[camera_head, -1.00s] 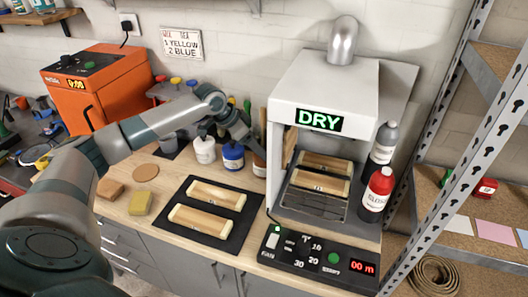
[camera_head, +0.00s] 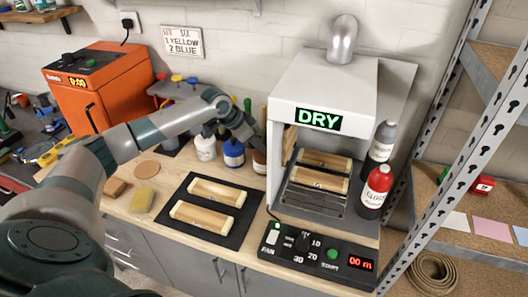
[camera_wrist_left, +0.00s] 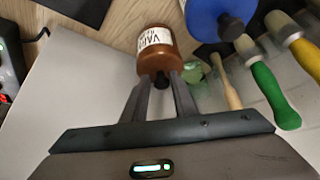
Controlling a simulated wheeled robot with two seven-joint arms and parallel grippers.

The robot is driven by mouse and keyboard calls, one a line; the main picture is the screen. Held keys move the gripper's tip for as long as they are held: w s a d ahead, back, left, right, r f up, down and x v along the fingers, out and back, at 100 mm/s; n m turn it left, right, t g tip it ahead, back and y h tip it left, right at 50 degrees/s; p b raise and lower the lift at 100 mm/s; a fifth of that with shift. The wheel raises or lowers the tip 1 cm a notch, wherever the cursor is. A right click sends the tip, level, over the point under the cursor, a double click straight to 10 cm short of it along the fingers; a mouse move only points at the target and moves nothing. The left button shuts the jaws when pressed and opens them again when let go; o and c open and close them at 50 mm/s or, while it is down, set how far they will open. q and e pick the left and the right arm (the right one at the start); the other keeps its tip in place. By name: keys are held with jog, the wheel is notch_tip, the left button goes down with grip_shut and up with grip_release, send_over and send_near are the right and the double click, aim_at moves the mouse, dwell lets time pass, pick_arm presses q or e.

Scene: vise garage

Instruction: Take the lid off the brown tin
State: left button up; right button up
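The brown tin (camera_head: 259,164) stands on the workbench between the blue tin (camera_head: 233,154) and the white dryer box, partly hidden by my left gripper (camera_head: 254,138). A small gap seems to show on each side of the knob. The lid appears to be on the tin. My right gripper is not in view.
The dryer (camera_head: 323,82) stands close to the right of the tin, its wall filling the left of the wrist view. A white tin (camera_head: 205,149) and brush handles (camera_wrist_left: 272,92) are close by. Wooden pieces lie on a black mat (camera_head: 233,232) in front.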

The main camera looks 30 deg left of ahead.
pick_arm(q)
jog(key=shift+s+f, duration=0.2)
jog(key=shift+f, duration=0.15)
grip_shut()
jog(key=shift+f, duration=0.15)
jog(key=shift+r+b, duration=0.3)
jog(key=shift+r, duration=0.05)
notch_tip(320, 180, up, 10)
jog(key=b, duration=0.2)
jog(key=shift+w+f+b, duration=0.2)
jog(key=shift+b, duration=0.15)
